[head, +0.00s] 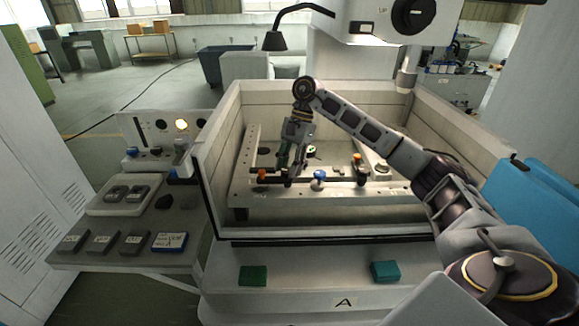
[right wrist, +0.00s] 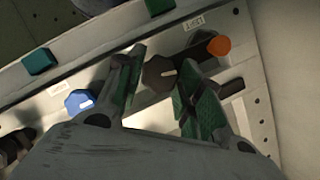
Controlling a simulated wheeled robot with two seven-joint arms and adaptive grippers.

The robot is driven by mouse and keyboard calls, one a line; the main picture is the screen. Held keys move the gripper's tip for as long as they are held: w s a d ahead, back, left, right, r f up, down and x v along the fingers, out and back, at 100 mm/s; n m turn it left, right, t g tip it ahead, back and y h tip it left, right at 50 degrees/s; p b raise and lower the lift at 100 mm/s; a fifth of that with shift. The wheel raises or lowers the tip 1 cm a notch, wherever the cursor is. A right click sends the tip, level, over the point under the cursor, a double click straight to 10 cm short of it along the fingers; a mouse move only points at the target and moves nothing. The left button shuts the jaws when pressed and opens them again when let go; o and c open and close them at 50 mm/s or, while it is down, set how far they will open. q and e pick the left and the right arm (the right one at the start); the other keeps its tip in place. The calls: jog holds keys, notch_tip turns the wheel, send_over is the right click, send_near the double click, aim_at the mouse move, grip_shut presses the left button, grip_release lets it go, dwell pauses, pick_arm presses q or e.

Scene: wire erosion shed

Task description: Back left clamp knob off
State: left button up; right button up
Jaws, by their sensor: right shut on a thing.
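A dark, faceted clamp knob with a white mark (right wrist: 158,74) sits between the green-padded fingers of my right gripper (right wrist: 160,95) in the right wrist view. In the head view my right gripper (head: 287,168) reaches down into the machine tank at the front-left part of the work frame (head: 275,191), and the fingers mostly hide the knob. It is shut on this knob; I cannot tell whether the knob is still on its stud. An orange knob (head: 262,175) stands to the left and a blue knob (head: 319,175) to the right. My left gripper is not in view.
Another orange knob (head: 357,158) and a dark knob (head: 362,180) are farther right on the frame. The tank's front wall (head: 330,231) rises before it. Two teal blocks (head: 253,276) (head: 385,271) lie on the front ledge. A side shelf (head: 190,258) with dark blocks is at left.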

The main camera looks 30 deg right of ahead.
jog(key=shift+n+g, duration=0.3)
jog(key=shift+n, duration=0.5)
jog(key=o, duration=1)
jog(key=v, duration=1.2)
dwell(0.5)
jog(key=shift+w+a, duration=0.1)
jog(key=shift+w, duration=0.05)
dwell(0.7)
